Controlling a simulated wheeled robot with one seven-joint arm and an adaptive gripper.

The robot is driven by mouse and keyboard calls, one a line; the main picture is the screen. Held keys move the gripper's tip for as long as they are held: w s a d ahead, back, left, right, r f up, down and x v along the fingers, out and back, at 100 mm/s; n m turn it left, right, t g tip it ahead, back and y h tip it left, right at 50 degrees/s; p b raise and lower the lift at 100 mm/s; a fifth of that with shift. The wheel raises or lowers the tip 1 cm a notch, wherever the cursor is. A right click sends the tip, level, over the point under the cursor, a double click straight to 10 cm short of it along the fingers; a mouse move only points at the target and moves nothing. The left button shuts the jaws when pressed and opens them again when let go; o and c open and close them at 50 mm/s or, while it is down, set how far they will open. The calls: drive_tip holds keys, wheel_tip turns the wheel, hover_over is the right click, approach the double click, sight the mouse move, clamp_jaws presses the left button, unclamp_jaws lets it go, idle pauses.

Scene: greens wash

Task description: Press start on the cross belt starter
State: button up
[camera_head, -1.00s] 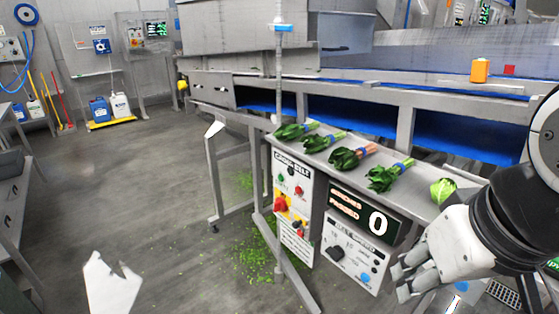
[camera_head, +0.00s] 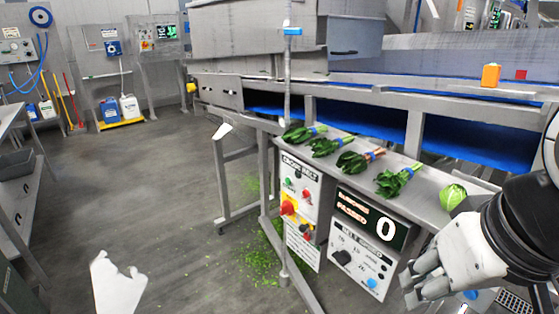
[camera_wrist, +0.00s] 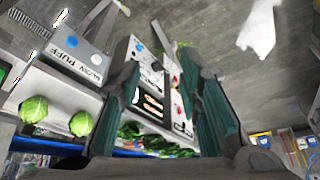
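The cross belt starter (camera_head: 310,176) is a pale upright box below the counter, left of the display showing 0. It has a green button (camera_head: 290,181), a red button (camera_head: 306,193) and a larger red knob (camera_head: 288,208) on a yellow plate. A white label hangs below. In the wrist view the starter (camera_wrist: 178,88) appears upside down, partly behind a finger. My gripper (camera_head: 418,288) is at the lower right of the head view, well right of the starter and apart from it. Its two fingers are spread and nothing shows between them in the wrist view (camera_wrist: 168,90).
A belt speed panel (camera_head: 352,255) and a counter display (camera_head: 368,220) stand right of the starter. Several bundles of greens (camera_head: 358,161) and a green head (camera_head: 453,196) lie on the counter (camera_head: 425,192). A metal post (camera_head: 287,120) rises by the starter. Open floor (camera_head: 160,200) is at left.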

clamp_jaws()
idle(1.4)
